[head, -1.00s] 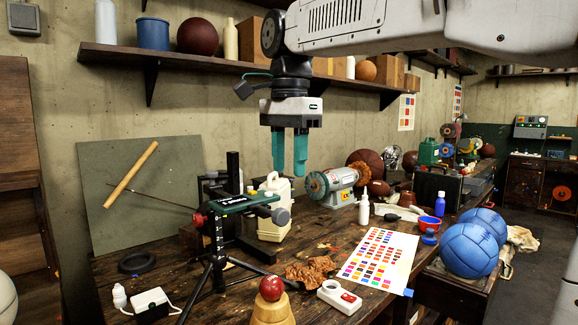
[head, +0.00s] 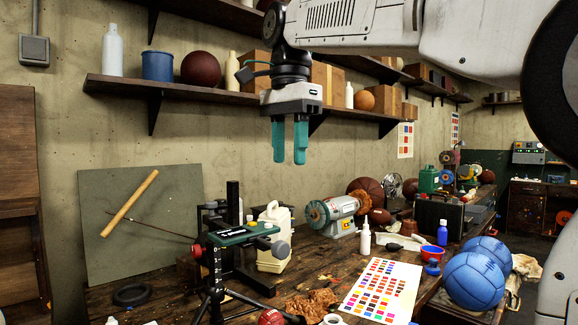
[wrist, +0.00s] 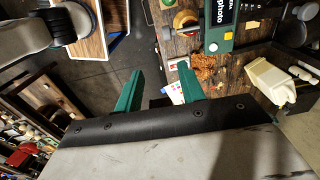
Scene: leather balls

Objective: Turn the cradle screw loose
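A green-topped device (head: 240,236) stands on a black tripod (head: 214,296) at the workbench's front. It has a red knob (head: 197,251) on its left and a grey knob (head: 282,248) on its right. I cannot tell which part is the cradle screw. The device's lettered green body also shows in the wrist view (wrist: 219,36). My gripper (head: 289,161) hangs fingers-down above and behind the device, well apart from it. Its two teal fingers are parted with nothing between them. They also show in the wrist view (wrist: 160,76).
A cream jug (head: 272,240) stands right behind the device, with a bench grinder (head: 337,215) farther right. A colour chart (head: 383,289) and crumpled leather (head: 312,304) lie in front. A shelf (head: 230,96) runs along the wall. Blue balls (head: 472,279) sit at right.

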